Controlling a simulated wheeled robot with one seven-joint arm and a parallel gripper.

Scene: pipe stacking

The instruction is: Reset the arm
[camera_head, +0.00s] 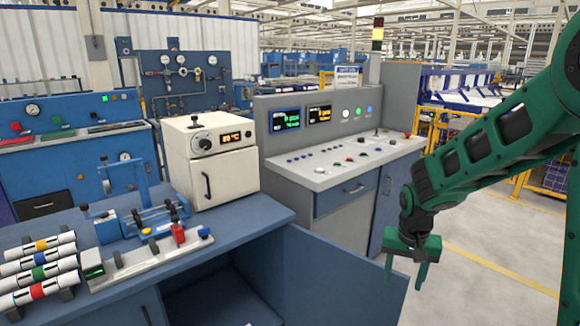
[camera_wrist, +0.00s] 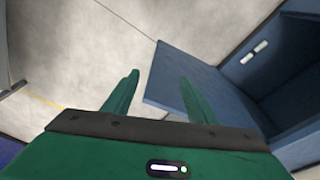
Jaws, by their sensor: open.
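My gripper (camera_head: 406,277) hangs at the right of the head view with its fingers pointing down. It is in front of the grey console and to the right of the blue open cabinet door (camera_head: 345,285). In the wrist view my gripper (camera_wrist: 159,78) shows two green fingers spread apart with nothing between them. Grey floor (camera_wrist: 90,50) lies below them. The blue door (camera_wrist: 195,75) shows behind and to the right of the fingers.
Several white pipes with coloured bands (camera_head: 38,270) lie in a rack on the blue workbench (camera_head: 255,215), left. A blue clamp fixture (camera_head: 150,215) and a cream oven (camera_head: 210,160) stand there. The grey console (camera_head: 340,165) is behind. Floor (camera_head: 480,285) at right is clear.

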